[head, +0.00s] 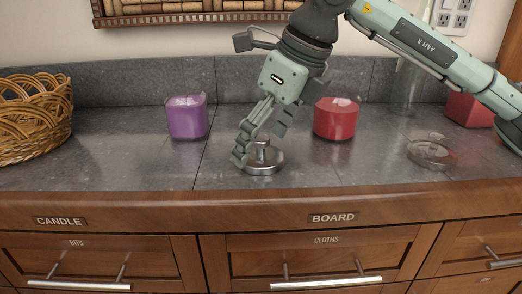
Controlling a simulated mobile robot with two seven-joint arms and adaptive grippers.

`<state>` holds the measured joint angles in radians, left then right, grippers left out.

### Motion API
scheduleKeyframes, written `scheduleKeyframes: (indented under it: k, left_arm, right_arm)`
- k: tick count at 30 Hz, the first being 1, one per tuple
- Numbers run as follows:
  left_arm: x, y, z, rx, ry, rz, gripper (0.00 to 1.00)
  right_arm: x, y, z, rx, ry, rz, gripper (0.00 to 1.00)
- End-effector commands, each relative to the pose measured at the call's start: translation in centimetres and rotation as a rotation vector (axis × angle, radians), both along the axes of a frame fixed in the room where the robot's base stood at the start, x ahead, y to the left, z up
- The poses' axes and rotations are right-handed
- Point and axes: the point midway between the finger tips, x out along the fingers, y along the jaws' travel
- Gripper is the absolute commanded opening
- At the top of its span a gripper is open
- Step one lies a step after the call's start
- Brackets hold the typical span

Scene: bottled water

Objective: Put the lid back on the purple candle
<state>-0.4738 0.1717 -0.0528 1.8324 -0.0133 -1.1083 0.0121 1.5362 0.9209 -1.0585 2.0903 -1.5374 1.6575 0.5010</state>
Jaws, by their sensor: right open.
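The purple candle (187,117) stands upright on the grey counter, left of the middle. A silver metal lid (265,162) with a knob lies on the counter near its front edge, in front and to the right of the purple candle. My right gripper (262,150) reaches down from above at the lid's knob. Its fingers are open, with one finger left of the knob and the other raised to the right. I cannot tell whether a finger touches the knob. My left gripper is not in view.
A red candle (337,118) stands right of my gripper. A wicker basket (34,117) stands at the left. The counter between basket and purple candle is clear.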

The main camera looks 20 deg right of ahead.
Motion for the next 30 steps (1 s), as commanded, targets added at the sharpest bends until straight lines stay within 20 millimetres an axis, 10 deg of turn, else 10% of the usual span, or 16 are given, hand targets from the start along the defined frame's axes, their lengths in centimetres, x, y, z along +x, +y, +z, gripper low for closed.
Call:
scheduleKeyframes:
  k: [12,25,30]
  left_arm:
    - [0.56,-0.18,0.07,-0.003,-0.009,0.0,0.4]
    - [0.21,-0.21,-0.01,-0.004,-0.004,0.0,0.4]
    - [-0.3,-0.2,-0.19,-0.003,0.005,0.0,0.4]
  right_arm:
    - [0.15,0.13,-0.54,0.0,0.0,0.0,0.91]
    - [0.16,0.13,-0.53,0.0,0.0,0.0,0.39]
    - [0.17,0.13,-0.52,0.0,0.0,0.0,0.37]
